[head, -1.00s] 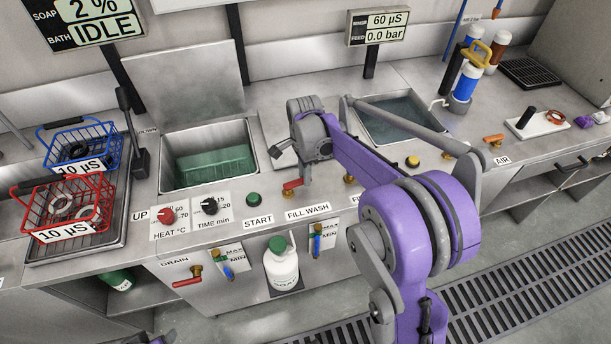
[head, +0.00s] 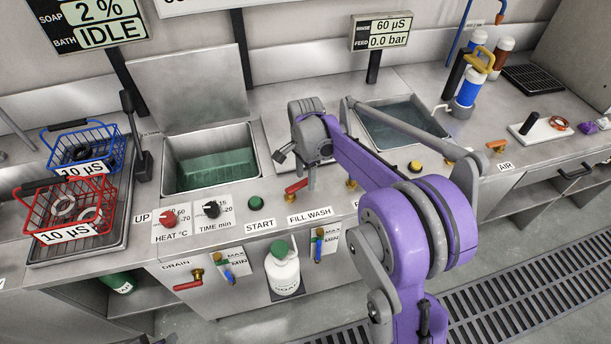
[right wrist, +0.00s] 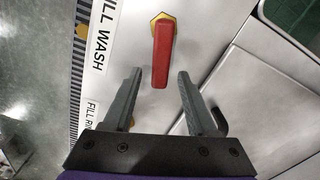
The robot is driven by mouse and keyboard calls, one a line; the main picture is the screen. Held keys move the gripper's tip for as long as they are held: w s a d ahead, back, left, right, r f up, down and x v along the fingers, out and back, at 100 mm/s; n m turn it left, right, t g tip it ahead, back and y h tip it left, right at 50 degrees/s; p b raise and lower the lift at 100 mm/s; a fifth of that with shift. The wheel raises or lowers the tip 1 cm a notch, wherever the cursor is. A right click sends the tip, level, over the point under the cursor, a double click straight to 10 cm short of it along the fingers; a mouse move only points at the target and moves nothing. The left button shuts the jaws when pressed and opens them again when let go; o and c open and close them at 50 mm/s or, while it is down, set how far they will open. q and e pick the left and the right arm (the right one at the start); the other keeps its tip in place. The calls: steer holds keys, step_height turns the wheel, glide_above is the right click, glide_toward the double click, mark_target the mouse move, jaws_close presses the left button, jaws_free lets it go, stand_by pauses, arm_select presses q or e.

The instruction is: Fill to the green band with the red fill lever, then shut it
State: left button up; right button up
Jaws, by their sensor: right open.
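The red fill lever (head: 296,187) sits on the counter front above the FILL WASH label (head: 309,215). In the right wrist view the red lever (right wrist: 162,55) hangs from a brass hex fitting. My right gripper (head: 297,167) is open just above it; in the right wrist view its fingertips (right wrist: 159,74) lie on either side of the lever's free end, without visible contact. The wash tank (head: 185,186) holds greenish liquid. Below, two sight gauges with MAX and MIN marks, a left one (head: 228,270) and a right one (head: 318,245), show green and blue parts. My left gripper is out of view.
A START button (head: 255,202), heat knob (head: 168,217) and time knob (head: 211,209) lie left of the lever. A red-handled DRAIN valve (head: 188,285) is below. Red (head: 68,210) and blue (head: 83,150) baskets stand at left. A yellow button (head: 415,167) is at right.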

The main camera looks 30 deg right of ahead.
mark_target(306, 180)
step_height(306, 180, up, 11)
steer(key=shift+p, duration=0.35)
steer(key=shift+f, duration=0.15)
stand_by(7.0)
